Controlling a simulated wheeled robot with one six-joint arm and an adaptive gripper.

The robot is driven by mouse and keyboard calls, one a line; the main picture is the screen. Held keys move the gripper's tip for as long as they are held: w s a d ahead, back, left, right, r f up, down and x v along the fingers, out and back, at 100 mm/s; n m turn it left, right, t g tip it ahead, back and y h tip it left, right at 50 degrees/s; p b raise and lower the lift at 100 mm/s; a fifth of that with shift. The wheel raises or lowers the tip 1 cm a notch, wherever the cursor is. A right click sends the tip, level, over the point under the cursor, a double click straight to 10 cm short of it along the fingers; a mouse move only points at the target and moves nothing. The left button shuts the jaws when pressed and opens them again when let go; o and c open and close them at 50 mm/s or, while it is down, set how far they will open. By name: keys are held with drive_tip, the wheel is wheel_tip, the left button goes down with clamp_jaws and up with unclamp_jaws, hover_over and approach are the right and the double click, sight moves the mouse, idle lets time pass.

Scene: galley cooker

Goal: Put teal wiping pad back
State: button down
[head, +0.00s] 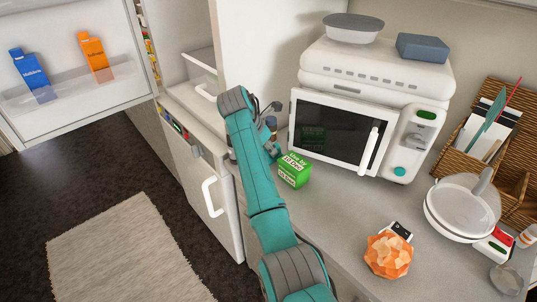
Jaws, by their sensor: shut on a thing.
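My teal-and-grey arm rises from the bottom centre and bends at the top. My gripper (271,150) is at the far side of the arm, mostly hidden, over the counter. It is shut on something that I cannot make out. A green box (293,170) with a white label is right beside the gripper; I cannot tell whether they touch. No teal wiping pad shows clearly. A blue-grey block (422,47) lies on top of the white microwave (375,85).
A grey bowl (353,28) is on the microwave. White pans (462,208), a wicker organiser (516,95) and an orange faceted object (388,256) stand at right. The open fridge door (75,45) is at left. A pale rug (127,255) lies on the dark floor.

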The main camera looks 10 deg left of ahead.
drive_tip(key=shift+f, duration=1.3)
drive_tip(key=shift+f, duration=0.2)
drive_tip(key=c, duration=0.9)
unclamp_jaws()
drive_tip(key=shift+r, duration=0.25)
drive_tip(key=v, duration=1.2)
drive_tip(key=shift+s, duration=0.1)
drive_tip(key=shift+a+f, duration=0.1)
drive_tip(key=shift+a, duration=0.05)
